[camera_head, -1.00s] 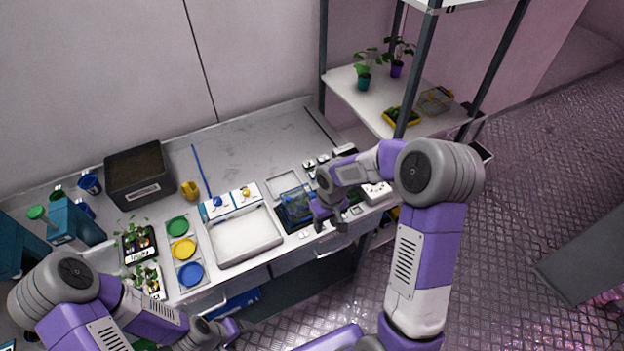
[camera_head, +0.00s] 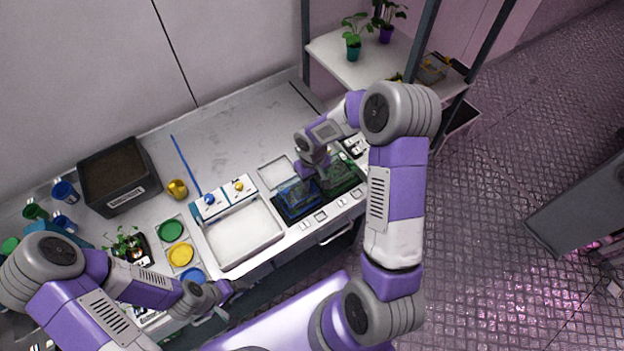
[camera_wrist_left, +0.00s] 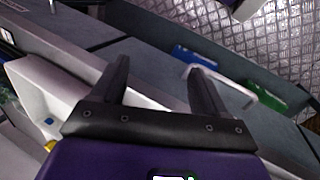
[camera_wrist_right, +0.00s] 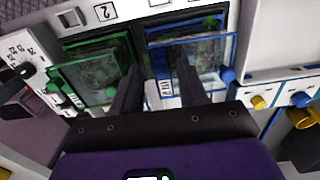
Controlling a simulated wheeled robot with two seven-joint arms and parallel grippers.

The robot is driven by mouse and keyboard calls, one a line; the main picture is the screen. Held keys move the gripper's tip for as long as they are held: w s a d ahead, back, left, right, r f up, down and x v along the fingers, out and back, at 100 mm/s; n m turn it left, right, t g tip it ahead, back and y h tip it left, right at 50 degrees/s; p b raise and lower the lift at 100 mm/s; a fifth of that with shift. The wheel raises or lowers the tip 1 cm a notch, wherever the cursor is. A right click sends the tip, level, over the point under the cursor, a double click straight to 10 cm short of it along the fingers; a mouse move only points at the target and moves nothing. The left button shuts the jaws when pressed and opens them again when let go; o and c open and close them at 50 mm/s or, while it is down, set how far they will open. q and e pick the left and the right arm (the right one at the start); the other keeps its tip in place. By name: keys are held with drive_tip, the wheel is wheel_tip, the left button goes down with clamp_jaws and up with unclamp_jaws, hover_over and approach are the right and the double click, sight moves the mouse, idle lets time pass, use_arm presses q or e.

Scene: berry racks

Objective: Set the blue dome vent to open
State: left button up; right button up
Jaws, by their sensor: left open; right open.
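The blue dome (camera_head: 297,198) is a clear cover with a blue frame on the bench. In the right wrist view the blue dome (camera_wrist_right: 205,48) has a round blue knob (camera_wrist_right: 228,75) at its lower right corner and a small label at its lower left. I cannot read the vent's setting. My right gripper (camera_head: 310,172) is open above the domes. In its wrist view the fingers (camera_wrist_right: 158,68) reach over the blue dome and the adjoining green dome (camera_wrist_right: 92,70); no contact is clear. My left gripper (camera_head: 228,292) is open and empty near the bench front, also seen in its wrist view (camera_wrist_left: 158,66).
The green dome (camera_head: 342,180) stands right beside the blue one. A white tray (camera_head: 273,250) and a panel with blue and yellow knobs (camera_head: 222,198) lie to the left. A dark soil box (camera_head: 120,186) stands further left. A rack post rises behind my right arm.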

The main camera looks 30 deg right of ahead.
drive_tip(key=shift+f, duration=0.55)
clamp_jaws()
drive_tip(key=shift+w, duration=0.1)
